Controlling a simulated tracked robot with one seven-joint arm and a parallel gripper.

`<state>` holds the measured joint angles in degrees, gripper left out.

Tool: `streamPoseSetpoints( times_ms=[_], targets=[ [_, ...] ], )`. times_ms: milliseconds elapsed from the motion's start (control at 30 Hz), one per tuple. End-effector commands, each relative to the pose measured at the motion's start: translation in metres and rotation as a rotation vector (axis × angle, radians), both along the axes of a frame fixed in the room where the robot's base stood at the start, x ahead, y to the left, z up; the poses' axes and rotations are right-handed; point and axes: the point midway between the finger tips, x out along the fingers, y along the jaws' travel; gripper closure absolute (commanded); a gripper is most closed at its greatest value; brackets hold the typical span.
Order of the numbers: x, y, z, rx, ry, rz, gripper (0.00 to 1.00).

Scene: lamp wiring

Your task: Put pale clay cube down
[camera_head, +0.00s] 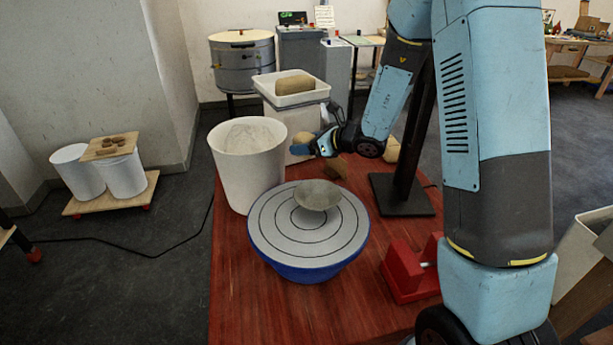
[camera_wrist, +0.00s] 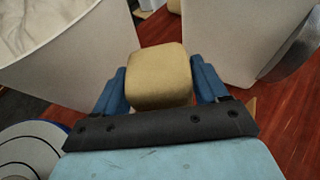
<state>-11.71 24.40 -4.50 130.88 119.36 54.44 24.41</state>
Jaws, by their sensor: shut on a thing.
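The pale clay cube (camera_wrist: 158,76) is tan with rounded edges. It sits between the two blue fingers of my gripper (camera_wrist: 160,90), which is shut on it. In the head view my gripper (camera_head: 318,148) reaches leftward over the back of the red table (camera_head: 232,290), just right of the large white bucket (camera_head: 234,180). The cube shows there only in part (camera_head: 302,138), at the fingertips. It appears to be above the table; the exact gap beneath it cannot be told.
A potter's wheel (camera_head: 275,235) bearing a grey bowl (camera_head: 318,196) stands in front. A white bin with a clay tray (camera_head: 305,97) stands behind. Another pale lump (camera_head: 392,147) and a brown piece (camera_head: 335,168) lie nearby. A red block-like object (camera_head: 405,275) is at right; the table's front-left is clear.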

Motion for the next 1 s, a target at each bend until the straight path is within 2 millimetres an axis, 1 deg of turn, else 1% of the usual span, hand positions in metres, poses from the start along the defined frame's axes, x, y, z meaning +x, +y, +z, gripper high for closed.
streamPoseSetpoints(
  times_ms=[33,200,400,767,1000],
  targets=[
    [0.0,0.0,-0.01,0.0,0.004,-0.002,0.8],
    [0.0,0.0,-0.04,0.0,0.004,0.0,0.8],
    [0.0,0.0,-0.067,0.001,0.001,0.001,0.8],
    [0.0,0.0,-0.086,0.001,0.0,0.0,0.8],
    [0.0,0.0,-0.111,0.002,0.001,-0.001,0.8]
  ],
)
